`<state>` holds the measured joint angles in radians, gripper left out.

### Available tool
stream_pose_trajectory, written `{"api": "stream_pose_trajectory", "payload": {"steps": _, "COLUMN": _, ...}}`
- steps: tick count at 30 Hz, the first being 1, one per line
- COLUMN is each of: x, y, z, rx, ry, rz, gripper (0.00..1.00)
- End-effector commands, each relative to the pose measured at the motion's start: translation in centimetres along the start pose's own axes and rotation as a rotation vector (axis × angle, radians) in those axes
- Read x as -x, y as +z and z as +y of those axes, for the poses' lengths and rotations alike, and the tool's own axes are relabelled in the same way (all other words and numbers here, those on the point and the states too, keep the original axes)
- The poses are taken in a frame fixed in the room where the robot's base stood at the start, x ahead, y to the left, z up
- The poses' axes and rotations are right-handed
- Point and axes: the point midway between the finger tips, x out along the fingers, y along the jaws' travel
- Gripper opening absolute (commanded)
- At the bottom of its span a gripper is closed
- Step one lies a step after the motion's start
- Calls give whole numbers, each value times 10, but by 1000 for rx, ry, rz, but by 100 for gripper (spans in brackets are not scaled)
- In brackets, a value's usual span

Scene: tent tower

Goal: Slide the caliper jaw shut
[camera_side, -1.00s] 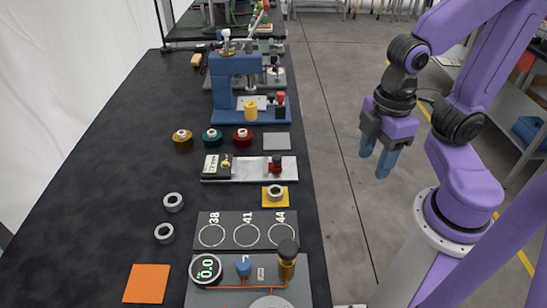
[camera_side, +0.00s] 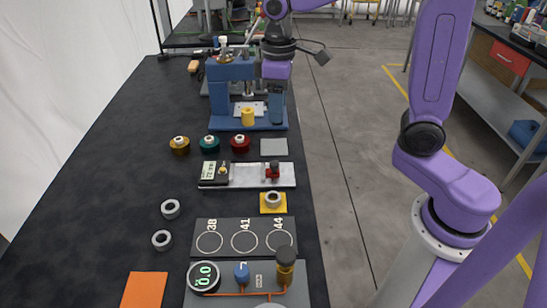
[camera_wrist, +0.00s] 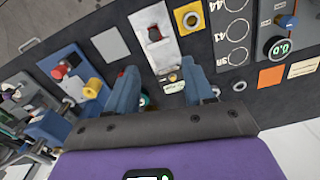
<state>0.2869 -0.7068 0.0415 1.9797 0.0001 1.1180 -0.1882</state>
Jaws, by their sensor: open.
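The caliper is a silver rail (camera_side: 248,175) lying across the bench. A dark block with a lit display (camera_side: 213,171) sits at its left end, and a red sliding jaw (camera_side: 272,171) stands toward its right end, with a wide gap between them. In the wrist view the red jaw (camera_wrist: 154,34) is on the pale rail (camera_wrist: 161,51), beyond my fingers; the display end is partly between them. My gripper (camera_side: 277,117) hangs in front of the blue press, farther back than the caliper. Its blue fingers (camera_wrist: 160,74) are apart and empty.
The blue press (camera_side: 232,98) with a yellow cylinder (camera_side: 247,117) stands behind the caliper. Amber, green and red spools (camera_side: 240,143) and a grey square (camera_side: 273,147) lie between. A ring on a yellow pad (camera_side: 273,200) is in front. The bench's left side is mostly clear.

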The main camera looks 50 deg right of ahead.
Motion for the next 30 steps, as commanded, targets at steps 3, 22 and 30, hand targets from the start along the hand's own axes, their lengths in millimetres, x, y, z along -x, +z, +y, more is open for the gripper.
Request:
{"api": "stream_pose_trajectory", "payload": {"steps": 3, "x": 2, "y": -8, "z": 11, "rx": -32, "ry": 0, "rz": -1, "gripper": 53}}
{"api": "stream_pose_trajectory", "payload": {"steps": 22, "x": -68, "y": -10, "z": 16, "rx": -48, "ry": -2, "rz": -10, "gripper": 53}}
{"api": "stream_pose_trajectory", "payload": {"steps": 30, "x": -119, "y": -10, "z": 16, "rx": -49, "ry": -2, "rz": -10, "gripper": 53}}
